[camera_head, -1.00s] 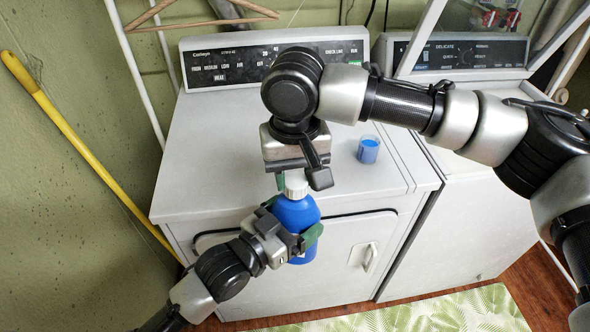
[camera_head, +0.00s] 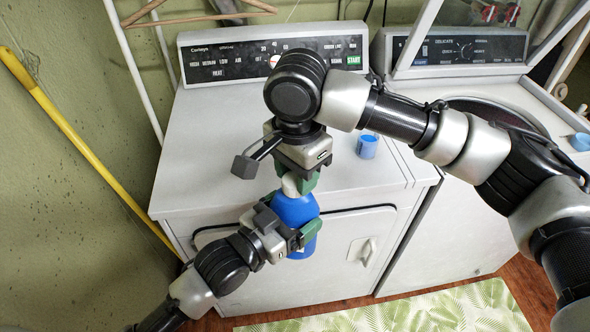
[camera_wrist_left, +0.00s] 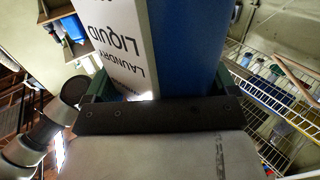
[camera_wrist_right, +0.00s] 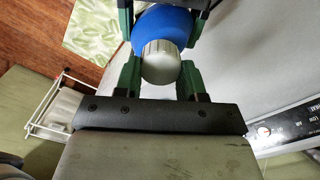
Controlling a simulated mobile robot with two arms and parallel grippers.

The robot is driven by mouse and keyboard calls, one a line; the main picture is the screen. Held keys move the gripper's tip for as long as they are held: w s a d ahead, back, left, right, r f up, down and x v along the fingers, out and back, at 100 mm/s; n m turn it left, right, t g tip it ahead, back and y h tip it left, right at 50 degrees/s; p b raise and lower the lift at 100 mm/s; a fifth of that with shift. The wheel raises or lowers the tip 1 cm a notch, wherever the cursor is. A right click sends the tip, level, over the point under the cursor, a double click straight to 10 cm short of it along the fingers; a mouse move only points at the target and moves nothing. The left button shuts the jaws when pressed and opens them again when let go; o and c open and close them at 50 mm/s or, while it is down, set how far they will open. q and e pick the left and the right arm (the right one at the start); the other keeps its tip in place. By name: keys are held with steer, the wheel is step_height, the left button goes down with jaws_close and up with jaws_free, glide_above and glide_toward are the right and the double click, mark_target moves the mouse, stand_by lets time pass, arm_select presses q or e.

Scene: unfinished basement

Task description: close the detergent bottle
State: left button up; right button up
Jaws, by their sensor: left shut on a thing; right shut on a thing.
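The blue detergent bottle (camera_head: 296,211) is upright in front of the left machine, held off the floor. Its white label with "LAUNDRY LIQUID" fills the upper part of the left wrist view (camera_wrist_left: 123,45). My left gripper (camera_head: 300,240) is shut around the bottle's body. A white ribbed cap (camera_head: 290,187) sits at the bottle's top. My right gripper (camera_head: 300,181) is above the bottle, shut on the cap from its sides. In the right wrist view the cap (camera_wrist_right: 161,63) lies between the green fingers, with the blue shoulder behind it. Whether its thread is tight cannot be told.
A small cup of blue liquid (camera_head: 367,146) stands on the left machine's top (camera_head: 220,150), right of my right gripper. The right machine (camera_head: 455,235) stands beside it. A yellow pole (camera_head: 85,150) leans on the left wall. A leafy mat (camera_head: 420,312) lies on the floor.

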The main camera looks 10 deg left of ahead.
steer(key=m, duration=0.4)
steer(key=shift+s+m, duration=0.1)
steer(key=shift+m, duration=0.2)
steer(key=m, duration=0.3)
steer(key=shift+m, duration=0.3)
steer(key=o, duration=0.9)
steer(key=shift+d, duration=0.1)
steer(key=shift+r, duration=2.3)
steer(key=shift+c, duration=0.3)
